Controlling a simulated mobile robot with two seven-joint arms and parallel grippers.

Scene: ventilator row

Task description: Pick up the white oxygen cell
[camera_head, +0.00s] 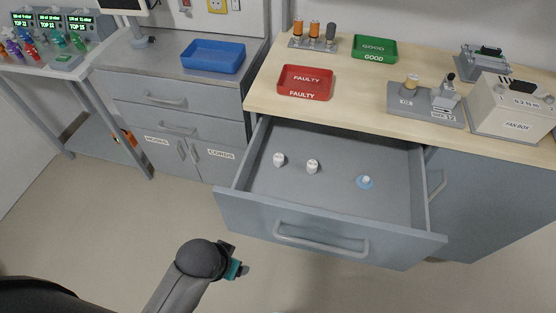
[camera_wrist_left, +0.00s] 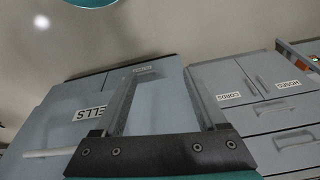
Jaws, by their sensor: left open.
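The open grey drawer (camera_head: 400,207) under the wooden worktop holds three small items, spaced apart. Two are white cells: one at the left (camera_head: 279,159) and one nearer the middle (camera_head: 312,166). The third is a small white-topped piece on a light blue base (camera_head: 365,182), farther right. Which of them is the oxygen cell is too small to tell. My left gripper (camera_head: 237,268) is outside the drawer, in front of its left end and apart from it. In the left wrist view its fingers (camera_wrist_left: 160,72) are spread and empty. My right gripper is not in view.
On the worktop stand a red faulty tray (camera_head: 305,83), a green good tray (camera_head: 375,49), a grey fixture (camera_head: 425,103) and a fan box (camera_head: 512,108). A blue tray (camera_head: 213,55) sits on the left counter. The drawer front with its handle (camera_head: 320,243) juts out. The floor left is clear.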

